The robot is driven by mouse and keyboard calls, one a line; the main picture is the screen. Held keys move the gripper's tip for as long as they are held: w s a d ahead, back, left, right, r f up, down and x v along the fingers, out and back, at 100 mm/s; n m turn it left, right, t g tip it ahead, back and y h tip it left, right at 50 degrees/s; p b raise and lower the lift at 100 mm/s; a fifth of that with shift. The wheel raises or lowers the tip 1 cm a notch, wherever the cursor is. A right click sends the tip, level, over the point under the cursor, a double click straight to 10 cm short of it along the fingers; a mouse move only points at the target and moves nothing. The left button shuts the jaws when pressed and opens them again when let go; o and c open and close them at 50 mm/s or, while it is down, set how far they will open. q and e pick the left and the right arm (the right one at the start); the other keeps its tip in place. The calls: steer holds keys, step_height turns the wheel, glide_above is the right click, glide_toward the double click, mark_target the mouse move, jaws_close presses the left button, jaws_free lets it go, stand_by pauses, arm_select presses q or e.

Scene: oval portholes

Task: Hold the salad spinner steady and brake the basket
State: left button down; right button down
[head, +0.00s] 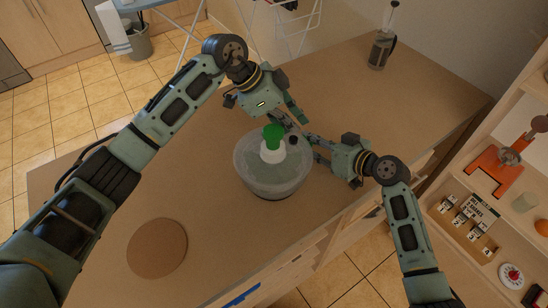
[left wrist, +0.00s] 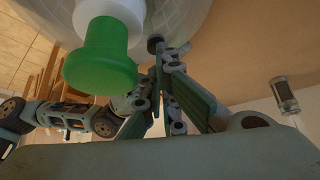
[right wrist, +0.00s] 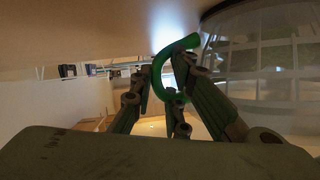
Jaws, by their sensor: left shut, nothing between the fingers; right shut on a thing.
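The salad spinner (head: 262,180) stands upright on the wooden counter, a translucent bowl with a pale lid. A white stem with a green knob (head: 273,131) rises from the lid; the knob is large in the left wrist view (left wrist: 100,60). A small dark button (left wrist: 155,43) sits on the lid near its rim. My left gripper (head: 289,134) is shut and empty, its fingertips at the button; I cannot tell whether it is pressed. My right gripper (right wrist: 172,95) is shut on the green loop handle (right wrist: 159,65) at the bowl's side. The basket is hard to make out.
A round brown board (head: 157,248) lies on the counter at front left. A French press (head: 381,50) stands at the far right end. A shelf (head: 470,190) with small items is at right. The counter around the spinner is mostly clear.

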steer(key=c, duration=1.6)
jaws_free()
steer(key=shift+d, duration=0.1)
arm_select(q)
steer(key=shift+d, duration=0.1)
